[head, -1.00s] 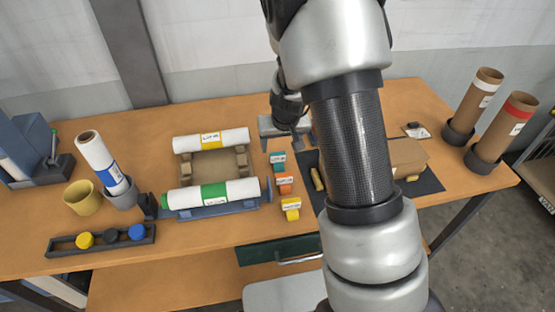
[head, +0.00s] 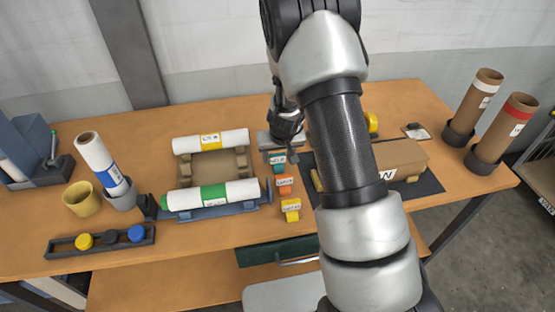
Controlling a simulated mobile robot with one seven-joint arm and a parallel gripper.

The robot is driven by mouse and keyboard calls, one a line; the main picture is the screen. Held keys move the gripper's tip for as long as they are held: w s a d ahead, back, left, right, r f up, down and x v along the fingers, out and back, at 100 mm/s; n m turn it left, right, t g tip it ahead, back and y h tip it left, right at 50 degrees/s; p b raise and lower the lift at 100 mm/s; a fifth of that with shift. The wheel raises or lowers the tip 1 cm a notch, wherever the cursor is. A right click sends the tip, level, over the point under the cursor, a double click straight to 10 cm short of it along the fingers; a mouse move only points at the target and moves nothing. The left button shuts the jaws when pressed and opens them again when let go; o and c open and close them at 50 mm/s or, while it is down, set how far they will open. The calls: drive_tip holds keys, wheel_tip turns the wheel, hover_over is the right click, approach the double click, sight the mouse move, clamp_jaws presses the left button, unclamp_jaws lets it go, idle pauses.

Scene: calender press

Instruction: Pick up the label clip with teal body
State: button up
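The label clip with the teal body (head: 279,168) stands on the wooden table in the head view, with its white label facing me. It is the farthest of a short column of clips, with an orange clip (head: 284,187) and a yellow clip (head: 291,216) nearer to me. My gripper (head: 279,150) is just behind and above the teal clip in the picture, close to it. The fingers are small and dark here, so I cannot tell their opening or whether they touch the clip.
A cradle with white rolls, one green-banded (head: 213,194) and one yellow-banded (head: 210,142), lies left of the clips. A cardboard box (head: 403,160) on a dark mat is at right, partly behind my arm. Cardboard tubes (head: 503,130) stand far right.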

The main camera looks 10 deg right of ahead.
sight(277, 155)
drive_tip(key=c, duration=0.7)
drive_tip(key=shift+r, duration=0.1)
drive_tip(key=shift+c, duration=0.2)
wheel_tip(277, 155, up, 10)
drive_tip(key=shift+f+p, duration=0.1)
drive_tip(key=shift+p, duration=0.4)
